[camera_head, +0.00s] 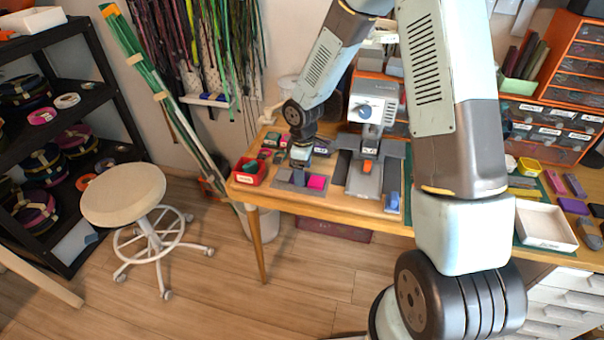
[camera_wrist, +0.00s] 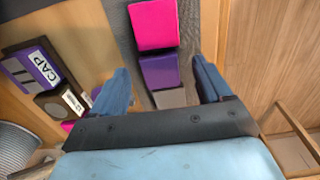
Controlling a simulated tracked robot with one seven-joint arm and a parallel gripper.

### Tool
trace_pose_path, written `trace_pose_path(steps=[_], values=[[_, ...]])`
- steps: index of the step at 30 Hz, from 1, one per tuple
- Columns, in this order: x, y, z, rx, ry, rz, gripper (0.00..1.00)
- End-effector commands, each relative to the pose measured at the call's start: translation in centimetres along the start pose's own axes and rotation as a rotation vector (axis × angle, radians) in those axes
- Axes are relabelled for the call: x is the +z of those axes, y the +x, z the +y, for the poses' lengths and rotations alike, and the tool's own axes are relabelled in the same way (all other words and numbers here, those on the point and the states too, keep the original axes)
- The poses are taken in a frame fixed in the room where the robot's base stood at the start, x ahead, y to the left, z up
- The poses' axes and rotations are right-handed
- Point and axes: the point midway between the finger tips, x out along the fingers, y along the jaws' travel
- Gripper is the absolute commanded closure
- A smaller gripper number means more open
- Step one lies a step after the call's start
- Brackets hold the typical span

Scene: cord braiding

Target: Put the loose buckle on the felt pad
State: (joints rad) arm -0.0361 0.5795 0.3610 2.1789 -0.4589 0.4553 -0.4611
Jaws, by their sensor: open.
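My gripper (camera_head: 300,162) is low over the left part of the table. In the wrist view its blue fingers (camera_wrist: 161,78) are spread apart. A grey felt-like pad (camera_head: 284,184) lies under it and shows as a dark grey strip in the wrist view (camera_wrist: 116,22). On the pad, in a row, are a bright pink block (camera_head: 317,183), a purple block (camera_wrist: 159,71) and a grey piece (camera_wrist: 171,98). The grey piece is between the fingers, partly hidden by the gripper body; I cannot tell whether they touch it. I cannot tell which piece is the loose buckle.
A red bin (camera_head: 250,172) stands at the table's left edge. A purple box marked CAP (camera_wrist: 36,66) lies left of the pad in the wrist view. A grey press-like machine (camera_head: 372,112) stands right of the pad. A white tray (camera_head: 545,226) is far right.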

Motion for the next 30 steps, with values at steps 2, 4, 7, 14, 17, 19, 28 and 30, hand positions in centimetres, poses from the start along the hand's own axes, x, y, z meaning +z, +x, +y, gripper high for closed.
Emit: trace_pose_path(steps=[2,4,7,14,17,19,28,30], values=[[0.0,-1.6,0.2,0.004,0.002,0.003,0.22],[0.0,-3.0,0.2,0.004,0.003,0.003,0.22],[0.0,-4.9,0.3,0.004,0.003,0.002,0.22],[-0.1,-9.1,0.3,0.003,0.001,0.002,0.22],[-0.1,-10.3,0.4,0.003,0.003,0.002,0.22],[-0.1,-10.9,0.3,0.001,0.002,0.001,0.22],[0.2,-12.1,0.3,0.008,0.013,-0.002,0.22],[0.8,-13.0,0.3,0.023,0.037,-0.005,0.22]])
